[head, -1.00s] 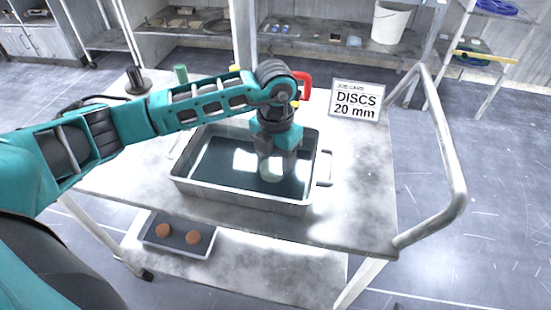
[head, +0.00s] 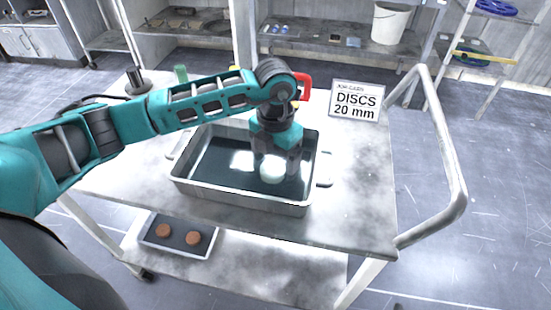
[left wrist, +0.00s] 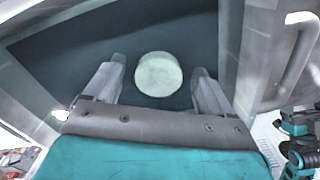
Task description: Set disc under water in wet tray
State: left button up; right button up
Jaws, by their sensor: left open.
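The pale round disc (head: 272,172) lies in the dark water of the wet tray (head: 240,197), toward the tray's right side. In the left wrist view the disc (left wrist: 159,74) shows whole, between and slightly beyond the two fingers, with a gap on each side. My left gripper (head: 278,168) is open above the disc, its fingers reaching down into the tray. It also shows in the left wrist view (left wrist: 158,88). How deep the disc lies is hard to tell.
The tray stands on a cart top (head: 345,190) with a rail (head: 455,160) at the right. A sign (head: 356,101) reading "DISCS 20 mm" stands behind. A lower-shelf tray (head: 205,245) holds two brown discs. The cart top's front right is clear.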

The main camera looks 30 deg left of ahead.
aim_at(275, 165)
pick_arm(q)
notch_tip(275, 165, up, 12)
jog(key=shift+f, duration=0.15)
dwell(0.6)
